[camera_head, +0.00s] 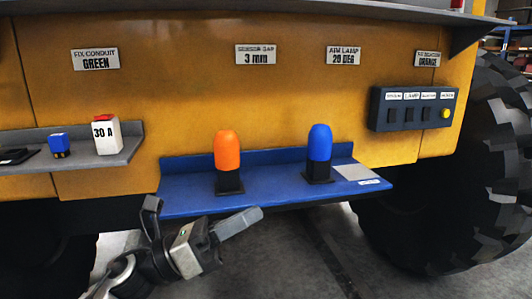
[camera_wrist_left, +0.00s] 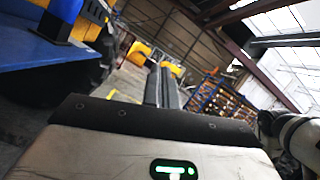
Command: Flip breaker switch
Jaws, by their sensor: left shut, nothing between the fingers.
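A dark switch box (camera_head: 413,108) is fixed to the right of the yellow panel. It carries several small black switches under white labels and a round yellow button (camera_head: 445,113) at its right end. The switch positions are too small to tell. My left gripper (camera_head: 257,213) is low in front of the blue shelf, well left of and below the switch box. Its fingers are together and empty, also in the left wrist view (camera_wrist_left: 165,85). My right gripper is not in view.
The blue shelf (camera_head: 200,203) holds an orange beacon (camera_head: 227,150) and a blue beacon (camera_head: 320,145). A grey shelf (camera_head: 125,152) at left holds a white 30 A block (camera_head: 107,138) and a small blue part (camera_head: 59,145). A large tyre (camera_head: 490,170) stands at right.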

